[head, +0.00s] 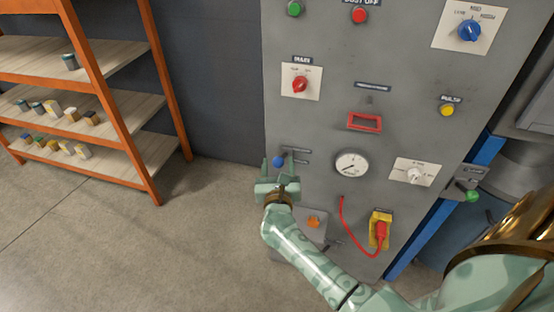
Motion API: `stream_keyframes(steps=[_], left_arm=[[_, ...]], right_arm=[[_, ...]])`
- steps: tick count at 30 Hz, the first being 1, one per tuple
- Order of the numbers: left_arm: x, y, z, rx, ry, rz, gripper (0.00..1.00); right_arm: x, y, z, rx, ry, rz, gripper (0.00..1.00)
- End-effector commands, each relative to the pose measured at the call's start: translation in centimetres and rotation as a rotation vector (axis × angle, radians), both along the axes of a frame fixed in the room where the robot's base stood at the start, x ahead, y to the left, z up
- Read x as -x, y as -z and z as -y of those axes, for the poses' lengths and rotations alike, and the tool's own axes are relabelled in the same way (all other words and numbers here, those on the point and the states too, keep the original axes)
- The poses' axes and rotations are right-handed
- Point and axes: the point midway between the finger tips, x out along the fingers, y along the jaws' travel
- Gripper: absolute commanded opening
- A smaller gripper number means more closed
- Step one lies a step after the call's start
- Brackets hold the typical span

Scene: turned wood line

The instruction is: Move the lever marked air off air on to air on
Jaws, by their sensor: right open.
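A small lever with a blue ball knob (278,161) is on the lower left part of the grey panel (330,120). Small dark labels (297,153) sit to its right, too small to read, so I cannot confirm which marking the lever is at. My right gripper (278,169) is open just in front of the panel. Its two fingers point up, and the blue knob appears between their tips. I cannot tell whether either finger touches it. The lever's shaft is mostly hidden. My left gripper is not in view.
A red rotary switch (300,85), gauge (351,164), white-plated selector (415,174) and yellow-backed red plug (381,232) with a hanging red cable are on the panel. A green-knobbed lever (472,195) is at right. Orange shelving (120,110) stands left; floor between is clear.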

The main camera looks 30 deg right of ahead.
Motion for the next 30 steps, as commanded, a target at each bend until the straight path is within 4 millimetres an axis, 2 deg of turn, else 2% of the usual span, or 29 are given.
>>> stream_keyframes(steps=[3, 6, 16, 17, 21, 22, 30], left_arm=[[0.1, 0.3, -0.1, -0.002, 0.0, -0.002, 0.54], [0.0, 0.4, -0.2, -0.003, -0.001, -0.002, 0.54], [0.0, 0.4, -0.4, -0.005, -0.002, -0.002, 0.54], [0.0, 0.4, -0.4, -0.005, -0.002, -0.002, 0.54], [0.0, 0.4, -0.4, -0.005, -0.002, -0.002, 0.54], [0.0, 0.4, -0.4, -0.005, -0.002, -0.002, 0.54], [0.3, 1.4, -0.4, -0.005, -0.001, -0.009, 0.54]], right_arm=[[-1.5, 0.1, 1.0, 0.0, 0.0, 0.0, 0.52], [-2.2, 0.1, 1.5, 0.002, 0.0, -0.001, 0.52], [-2.6, 0.0, 1.7, 0.001, 0.0, -0.001, 0.52], [-2.6, 0.0, 1.7, 0.001, 0.0, -0.001, 0.46], [-2.5, 0.0, 1.7, 0.001, -0.001, -0.001, 0.07], [-2.5, 0.0, 1.7, 0.001, 0.0, -0.001, 0.0], [-2.5, 0.6, 1.6, 0.016, -0.001, 0.009, 0.0]])
